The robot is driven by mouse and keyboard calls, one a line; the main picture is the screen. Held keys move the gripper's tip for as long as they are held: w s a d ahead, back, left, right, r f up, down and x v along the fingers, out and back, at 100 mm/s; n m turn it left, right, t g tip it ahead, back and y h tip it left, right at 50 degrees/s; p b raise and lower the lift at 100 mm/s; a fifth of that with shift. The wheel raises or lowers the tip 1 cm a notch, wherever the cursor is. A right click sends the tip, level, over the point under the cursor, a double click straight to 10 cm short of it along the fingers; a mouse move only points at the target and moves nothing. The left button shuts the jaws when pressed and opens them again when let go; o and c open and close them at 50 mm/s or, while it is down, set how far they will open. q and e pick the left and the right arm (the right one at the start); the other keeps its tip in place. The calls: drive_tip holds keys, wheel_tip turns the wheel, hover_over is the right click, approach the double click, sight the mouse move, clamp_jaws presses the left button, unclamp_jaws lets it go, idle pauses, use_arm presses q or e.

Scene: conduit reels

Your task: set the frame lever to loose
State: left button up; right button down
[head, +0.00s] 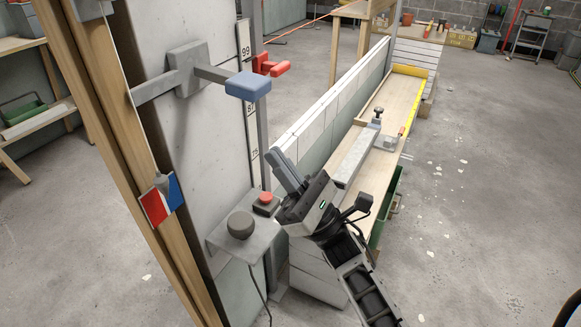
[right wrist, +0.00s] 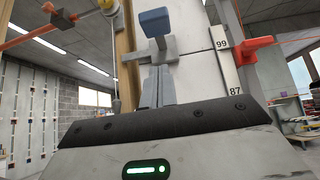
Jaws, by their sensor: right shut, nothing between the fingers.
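A lever with a blue block grip (head: 248,85) sticks out to the right from a grey bracket on the pale upright panel. I take it for the frame lever; no label on it is readable. It also shows in the right wrist view (right wrist: 155,22), beyond and above my fingertips. My right gripper (head: 280,162) is below and a little right of the blue grip, pointing up, clear of it. Its fingers are shut and empty, and they also show in the right wrist view (right wrist: 158,78). My left gripper is not in view.
A red pointer (head: 270,68) sits by a number scale (head: 243,40) behind the lever. A grey knob (head: 240,225) and a red button (head: 265,198) are below, left of my gripper. A red and blue plate (head: 160,198) is by the wooden post. A long bench (head: 400,95) runs behind.

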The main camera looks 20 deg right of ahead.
sight(229, 80)
use_arm(q)
drive_tip(key=p, duration=0.2)
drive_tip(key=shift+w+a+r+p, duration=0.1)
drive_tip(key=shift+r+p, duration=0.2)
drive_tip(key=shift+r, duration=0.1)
use_arm(e)
wheel_tip(229, 80, up, 8)
drive_tip(key=w+a, duration=0.1)
drive_tip(key=w, duration=0.1)
drive_tip(key=shift+w+a, duration=0.15)
drive_tip(key=shift+a, duration=0.25)
drive_tip(key=shift+f, duration=0.1)
